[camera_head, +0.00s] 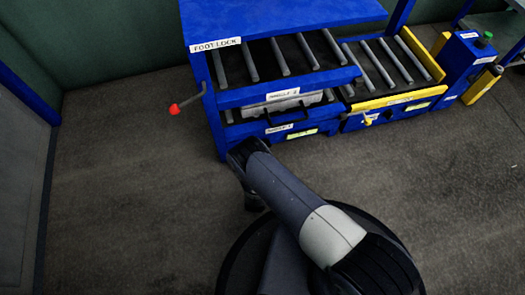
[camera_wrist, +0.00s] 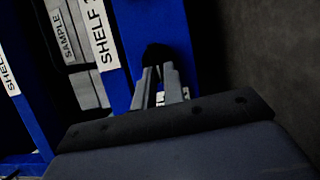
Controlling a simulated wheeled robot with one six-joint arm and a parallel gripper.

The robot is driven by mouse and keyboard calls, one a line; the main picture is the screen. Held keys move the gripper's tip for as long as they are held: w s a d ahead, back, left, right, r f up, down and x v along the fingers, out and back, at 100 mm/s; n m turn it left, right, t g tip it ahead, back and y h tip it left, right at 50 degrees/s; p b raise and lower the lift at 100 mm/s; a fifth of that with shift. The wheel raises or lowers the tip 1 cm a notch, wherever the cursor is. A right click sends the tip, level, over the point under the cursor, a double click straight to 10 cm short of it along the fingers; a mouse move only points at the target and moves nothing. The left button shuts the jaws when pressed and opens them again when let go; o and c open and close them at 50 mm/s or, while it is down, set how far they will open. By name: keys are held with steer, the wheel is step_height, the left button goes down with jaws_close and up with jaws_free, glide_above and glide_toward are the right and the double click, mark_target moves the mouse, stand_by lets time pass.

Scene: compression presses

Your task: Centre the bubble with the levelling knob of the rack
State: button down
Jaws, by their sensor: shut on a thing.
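The blue rack (camera_head: 290,97) stands at the top of the head view. A yellow-green level vial (camera_head: 302,133) is on its lower front; its bubble is too small to make out. In the wrist view my gripper (camera_wrist: 158,70) has its two grey fingers close around a dark, rounded knob (camera_wrist: 156,54) on a blue post of the rack (camera_wrist: 150,25). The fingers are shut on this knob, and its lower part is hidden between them. In the head view my arm hides the knob and the fingertips.
A red-tipped foot-lock lever (camera_head: 174,109) sticks out left of the rack. A grey case (camera_head: 283,101) with a black handle lies on the lower shelf. A yellow-edged roller conveyor (camera_head: 437,70) with its own yellow knob (camera_head: 368,121) adjoins on the right. The floor at left is clear.

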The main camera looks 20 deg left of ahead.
steer(key=shift+f+n, duration=0.1)
steer(key=shift+n, duration=0.5)
steer(key=shift+t, duration=0.3)
steer(key=c, duration=1.5)
jaws_free()
